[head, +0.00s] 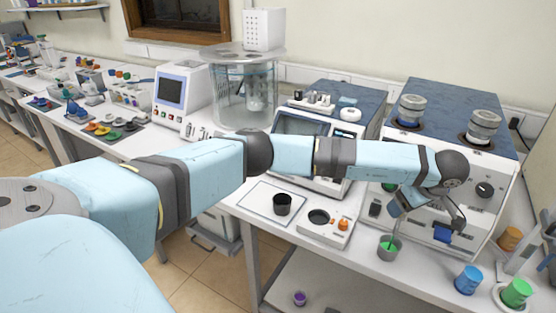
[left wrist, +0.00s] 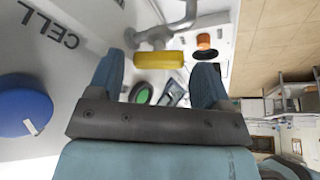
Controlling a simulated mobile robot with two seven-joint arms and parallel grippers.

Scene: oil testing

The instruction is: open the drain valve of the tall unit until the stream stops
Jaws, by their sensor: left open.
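The tall unit (head: 475,215) is the white cabinet with a blue top at the right of the head view. In the left wrist view a grey pipe (left wrist: 180,28) leaves its white front, with a yellow valve handle (left wrist: 158,60) beside it. My left gripper (head: 425,208) is open in front of the unit. In the left wrist view the handle lies ahead between its two fingertips (left wrist: 158,78); I cannot tell whether they touch it. A grey beaker (head: 381,250) stands below with green liquid (left wrist: 140,94), and a thin stream seems to run above it. My right gripper is not in view.
A blue knob (left wrist: 25,112) sits on the unit's front near "CELL" lettering. A blue jar (head: 467,281) and a green jar (head: 517,292) stand at the right. A small white device (head: 328,240) with an orange knob stands left of the beaker. Bench is clear before the beaker.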

